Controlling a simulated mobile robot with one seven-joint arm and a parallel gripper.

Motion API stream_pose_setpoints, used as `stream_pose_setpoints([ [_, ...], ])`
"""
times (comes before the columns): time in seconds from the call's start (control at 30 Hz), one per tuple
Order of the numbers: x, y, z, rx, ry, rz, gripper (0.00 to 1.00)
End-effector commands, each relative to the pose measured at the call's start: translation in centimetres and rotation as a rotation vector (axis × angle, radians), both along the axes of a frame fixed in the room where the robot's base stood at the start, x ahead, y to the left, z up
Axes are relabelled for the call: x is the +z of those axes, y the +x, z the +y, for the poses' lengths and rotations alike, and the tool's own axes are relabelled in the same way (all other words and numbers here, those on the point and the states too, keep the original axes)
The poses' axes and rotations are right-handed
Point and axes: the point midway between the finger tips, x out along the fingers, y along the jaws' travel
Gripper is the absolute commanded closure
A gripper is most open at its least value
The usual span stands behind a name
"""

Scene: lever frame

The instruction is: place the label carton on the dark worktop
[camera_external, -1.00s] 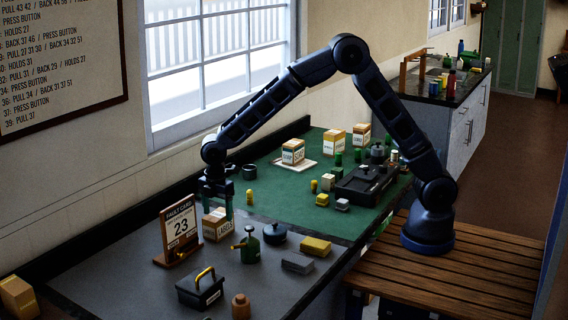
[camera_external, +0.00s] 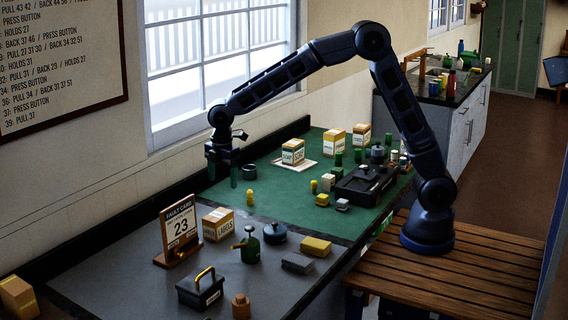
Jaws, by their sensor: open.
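The label carton (camera_external: 217,224), a tan box with a white printed band, sits upright on the dark grey worktop (camera_external: 205,268). It stands just right of the fault card stand (camera_external: 180,232). My gripper (camera_external: 222,178) points down with its two fingers apart and nothing between them. It is above the carton in the picture and clear of it. The carton's print is only partly legible.
The green mat (camera_external: 285,205) behind holds cartons and small blocks.

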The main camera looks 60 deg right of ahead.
Motion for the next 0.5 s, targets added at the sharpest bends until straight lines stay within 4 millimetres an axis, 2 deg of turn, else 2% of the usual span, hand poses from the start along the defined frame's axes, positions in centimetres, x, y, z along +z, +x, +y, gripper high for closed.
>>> stream_pose_setpoints([
  [0.03,1.5,-0.4,-1.7,-0.039,0.005,-0.013,0.26],
  [0.2,5.5,-2.3,-7.2,-0.189,0.022,-0.051,0.26],
  [0.5,10.9,-7.2,-16.3,-0.456,0.057,-0.112,0.26],
])
